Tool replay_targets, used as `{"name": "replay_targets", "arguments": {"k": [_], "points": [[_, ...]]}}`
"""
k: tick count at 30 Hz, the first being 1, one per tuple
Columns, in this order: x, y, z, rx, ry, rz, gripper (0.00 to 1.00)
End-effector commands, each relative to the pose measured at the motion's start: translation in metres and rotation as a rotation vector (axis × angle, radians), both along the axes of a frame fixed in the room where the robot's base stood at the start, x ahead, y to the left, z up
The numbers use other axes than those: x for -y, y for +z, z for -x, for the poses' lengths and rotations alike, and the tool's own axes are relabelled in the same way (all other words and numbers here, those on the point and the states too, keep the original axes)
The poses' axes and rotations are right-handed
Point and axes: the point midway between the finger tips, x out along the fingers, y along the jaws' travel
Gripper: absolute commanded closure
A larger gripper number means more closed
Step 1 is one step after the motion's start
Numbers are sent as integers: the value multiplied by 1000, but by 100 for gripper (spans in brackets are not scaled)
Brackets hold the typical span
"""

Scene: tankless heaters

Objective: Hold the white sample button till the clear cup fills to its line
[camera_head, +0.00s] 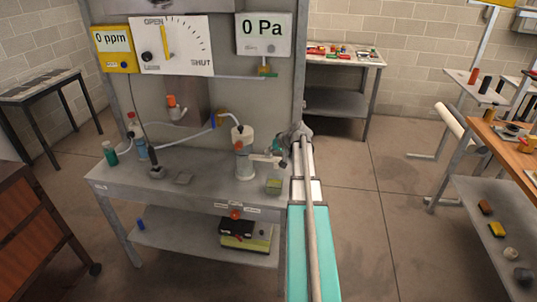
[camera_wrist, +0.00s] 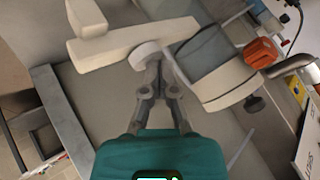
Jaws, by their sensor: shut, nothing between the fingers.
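A white round button (camera_wrist: 150,55) shows in the wrist view beside a pale bar-like spout (camera_wrist: 130,42). My gripper (camera_wrist: 159,66) is shut and empty, its fingertips at the button's lower edge; I cannot tell whether they press it. In the head view, my gripper (camera_head: 284,146) is at the right of a white-capped upright vessel (camera_head: 244,166) with a pale spout (camera_head: 264,158). The vessel has a grey middle between pale rings, also seen in the wrist view (camera_wrist: 210,55). I cannot make out the clear cup, its line or any water level for certain.
A small yellow-green block (camera_head: 274,187) sits on the grey bench (camera_head: 205,190) below the spout. An orange knob (camera_wrist: 262,52) is near the vessel. Bottles (camera_head: 110,153) stand at the bench's left. The panel reads 0 ppm (camera_head: 114,43) and 0 Pa (camera_head: 263,28).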

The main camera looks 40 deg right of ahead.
Motion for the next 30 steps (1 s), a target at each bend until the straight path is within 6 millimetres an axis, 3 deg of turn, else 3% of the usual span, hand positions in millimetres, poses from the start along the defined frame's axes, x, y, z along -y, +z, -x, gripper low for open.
{"name": "replay_targets", "arguments": {"k": [30], "points": [[0,19,0,0,0,0,100]]}}
